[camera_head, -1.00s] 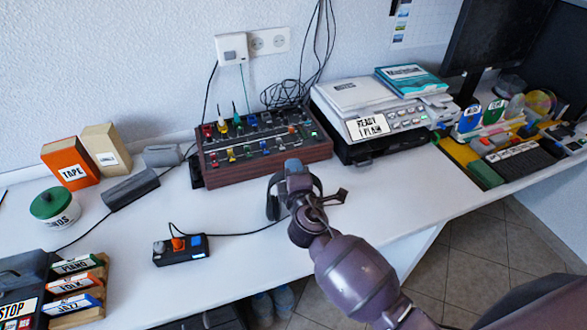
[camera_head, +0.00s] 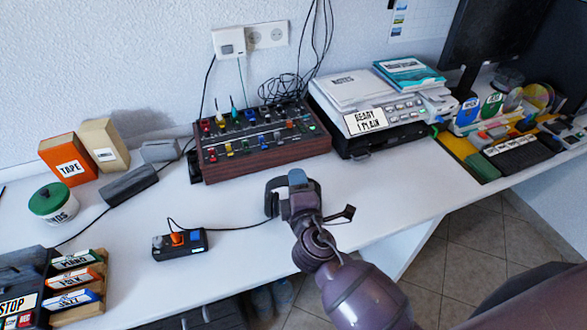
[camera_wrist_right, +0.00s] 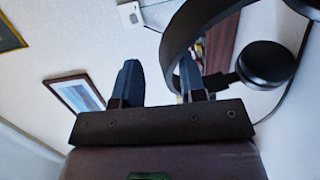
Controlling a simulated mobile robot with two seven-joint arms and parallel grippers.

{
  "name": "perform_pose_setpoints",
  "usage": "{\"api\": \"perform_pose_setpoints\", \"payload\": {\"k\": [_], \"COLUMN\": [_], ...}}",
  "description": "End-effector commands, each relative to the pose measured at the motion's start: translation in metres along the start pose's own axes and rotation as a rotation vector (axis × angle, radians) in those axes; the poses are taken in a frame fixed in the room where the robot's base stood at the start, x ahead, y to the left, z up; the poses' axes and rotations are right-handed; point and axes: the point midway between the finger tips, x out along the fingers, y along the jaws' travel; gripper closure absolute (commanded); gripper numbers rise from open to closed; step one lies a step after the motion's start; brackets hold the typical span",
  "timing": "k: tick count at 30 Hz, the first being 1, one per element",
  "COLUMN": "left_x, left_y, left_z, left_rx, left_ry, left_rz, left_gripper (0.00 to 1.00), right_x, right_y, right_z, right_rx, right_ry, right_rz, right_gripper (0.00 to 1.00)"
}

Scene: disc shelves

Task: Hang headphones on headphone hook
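The dark headphones (camera_head: 272,197) are at the front of the white desk, partly hidden behind my right gripper (camera_head: 299,180). In the right wrist view, the headband (camera_wrist_right: 185,32) curves beside and around the right-hand finger, and a round ear cup (camera_wrist_right: 266,63) shows to the right. The two fingers of my right gripper (camera_wrist_right: 160,82) stand apart there, with a gap between the left-hand finger and the band. Whether the right-hand finger touches the band is unclear. My left gripper is not in view. I cannot make out a headphone hook.
A mixer (camera_head: 260,145) with coloured knobs stands behind the headphones, with a printer (camera_head: 370,110) to its right. A small control box (camera_head: 180,245) with a cable lies to the left. A rack of labelled cases (camera_head: 78,282) is at the front left. Bare desk surrounds the control box.

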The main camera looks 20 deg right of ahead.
Motion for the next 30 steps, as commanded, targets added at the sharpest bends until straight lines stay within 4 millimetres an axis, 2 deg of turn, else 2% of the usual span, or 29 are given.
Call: {"api": "perform_pose_setpoints", "payload": {"k": [3,9,15,22,30], "left_x": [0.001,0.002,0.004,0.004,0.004], "left_y": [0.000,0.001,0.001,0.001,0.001], "left_z": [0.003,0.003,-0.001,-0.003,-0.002], "left_rx": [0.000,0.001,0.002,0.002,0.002], "left_ry": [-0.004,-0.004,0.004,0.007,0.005], "left_rz": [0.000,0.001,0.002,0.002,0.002], "left_gripper": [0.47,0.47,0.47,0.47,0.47], "right_x": [-0.022,-0.045,-0.053,-0.053,-0.053], "right_y": [-0.002,-0.001,0.000,0.001,0.000], "right_z": [0.001,0.000,0.000,0.000,0.000], "right_rx": [0.001,0.000,0.001,0.001,0.001], "right_ry": [-0.001,0.000,0.000,0.000,0.000], "right_rz": [-0.003,-0.001,0.001,0.001,0.001], "right_gripper": [0.62,0.62,0.62,0.62,0.20]}}
